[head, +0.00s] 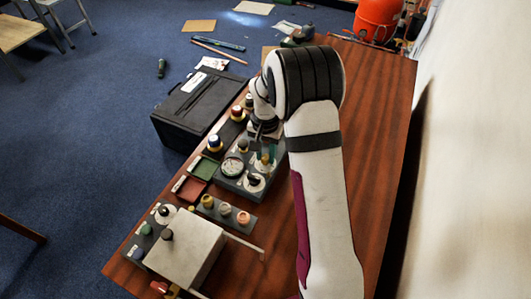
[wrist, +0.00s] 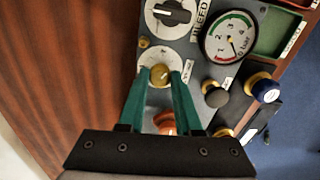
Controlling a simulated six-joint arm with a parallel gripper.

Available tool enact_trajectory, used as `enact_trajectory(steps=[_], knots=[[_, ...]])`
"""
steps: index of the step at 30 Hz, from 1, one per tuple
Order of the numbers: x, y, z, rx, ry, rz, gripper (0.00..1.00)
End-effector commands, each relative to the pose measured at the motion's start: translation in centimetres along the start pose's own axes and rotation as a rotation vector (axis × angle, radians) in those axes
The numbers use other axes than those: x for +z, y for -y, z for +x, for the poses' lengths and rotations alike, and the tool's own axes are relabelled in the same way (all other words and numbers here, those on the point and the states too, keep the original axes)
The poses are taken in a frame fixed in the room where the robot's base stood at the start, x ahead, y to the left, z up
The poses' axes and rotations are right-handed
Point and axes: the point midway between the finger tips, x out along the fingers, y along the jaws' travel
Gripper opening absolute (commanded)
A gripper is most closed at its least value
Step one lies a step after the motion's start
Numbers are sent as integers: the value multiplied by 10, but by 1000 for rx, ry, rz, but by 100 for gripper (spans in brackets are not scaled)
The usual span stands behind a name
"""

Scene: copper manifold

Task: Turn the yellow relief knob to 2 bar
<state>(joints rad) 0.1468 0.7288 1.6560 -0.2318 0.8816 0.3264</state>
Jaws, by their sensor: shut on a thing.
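The yellow relief knob (wrist: 160,74) sits on a white dial on the grey panel (wrist: 190,60) in the wrist view. My gripper (wrist: 159,77) has its two green fingertips on either side of the knob, shut on it. The dial's marks are mostly hidden by the fingers. The round pressure gauge (wrist: 230,38) is just right of the knob. Its thin needle is too small to read surely. In the head view my gripper (head: 267,150) is low over the panel, and the gauge (head: 232,166) shows to its left.
A black BLEED knob (wrist: 172,12) is beside the yellow knob. A dark round knob (wrist: 215,95), a blue-capped knob (wrist: 265,90) and an orange part (wrist: 165,122) are close by. A black case (head: 190,105) stands left of the panels. The table's right side has bare wood.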

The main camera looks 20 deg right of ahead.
Motion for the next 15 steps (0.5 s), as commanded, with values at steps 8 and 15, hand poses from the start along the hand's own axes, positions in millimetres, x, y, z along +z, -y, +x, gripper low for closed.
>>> enact_trajectory(steps=[8, 15], knots=[[0, 0, -1, 0, 0, -232, 0], [0, 0, -1, 0, 0, -385, 0]])
